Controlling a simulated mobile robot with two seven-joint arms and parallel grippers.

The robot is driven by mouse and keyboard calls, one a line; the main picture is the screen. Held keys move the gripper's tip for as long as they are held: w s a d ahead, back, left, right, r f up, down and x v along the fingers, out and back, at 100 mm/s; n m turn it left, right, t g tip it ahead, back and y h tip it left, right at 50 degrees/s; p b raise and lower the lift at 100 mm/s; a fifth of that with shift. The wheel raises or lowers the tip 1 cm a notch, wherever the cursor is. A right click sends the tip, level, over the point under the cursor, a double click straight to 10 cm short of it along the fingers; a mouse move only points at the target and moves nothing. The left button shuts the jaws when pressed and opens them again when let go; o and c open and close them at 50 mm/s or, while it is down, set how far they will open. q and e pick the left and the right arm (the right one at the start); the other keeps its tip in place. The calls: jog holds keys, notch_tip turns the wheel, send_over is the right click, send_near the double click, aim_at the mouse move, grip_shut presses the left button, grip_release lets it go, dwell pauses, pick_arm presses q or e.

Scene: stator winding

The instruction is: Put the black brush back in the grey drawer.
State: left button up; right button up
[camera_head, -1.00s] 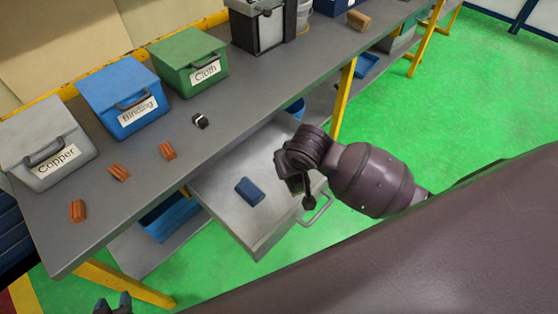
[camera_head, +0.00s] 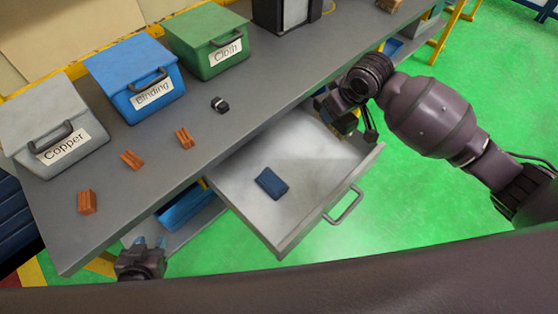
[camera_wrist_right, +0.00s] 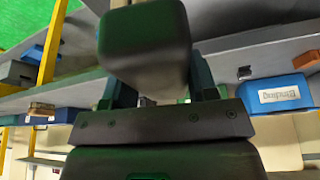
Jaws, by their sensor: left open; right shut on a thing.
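The grey drawer (camera_head: 238,188) stands pulled out under the workbench, its handle toward the lower right. A folded dark blue thing (camera_head: 271,184) lies inside. My right gripper (camera_head: 348,120) is above the drawer's far right corner. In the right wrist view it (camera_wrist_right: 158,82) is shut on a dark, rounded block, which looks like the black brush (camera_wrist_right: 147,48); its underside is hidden. In the head view the brush is hard to tell from the dark gripper. My left gripper (camera_head: 150,246) is open and empty, below the bench's front edge at the lower left.
Copper (camera_head: 52,130), Binding (camera_head: 135,82) and Cloth (camera_head: 208,42) boxes line the back of the bench (camera_head: 165,185). Several orange-brown pieces and a small black-and-white part (camera_head: 219,104) lie in front. Most of the drawer floor is bare.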

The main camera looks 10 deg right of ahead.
jog(key=w, duration=0.1)
jog(key=w+r+n+b, duration=0.1)
jog(key=w, duration=0.1)
jog(key=w+r+n, duration=0.1)
jog(key=shift+w+r+y, duration=0.1)
jog(key=shift+w+y, duration=0.05)
jog(key=shift+y, duration=0.15)
jog(key=shift+w, duration=0.1)
jog(key=shift+f+b, duration=1.75)
jog(key=shift+f, duration=8.15)
pick_arm(q)
jog(key=f, duration=0.3)
jog(key=s+f, duration=0.1)
jog(key=f, duration=0.1)
jog(key=shift+f, duration=0.3)
pick_arm(e)
jog(key=o, duration=0.6)
pick_arm(q)
jog(key=shift+w+d, duration=0.1)
jog(key=shift+w, duration=0.2)
pick_arm(e)
jog(key=o, duration=0.4)
jog(key=shift+c, duration=0.2)
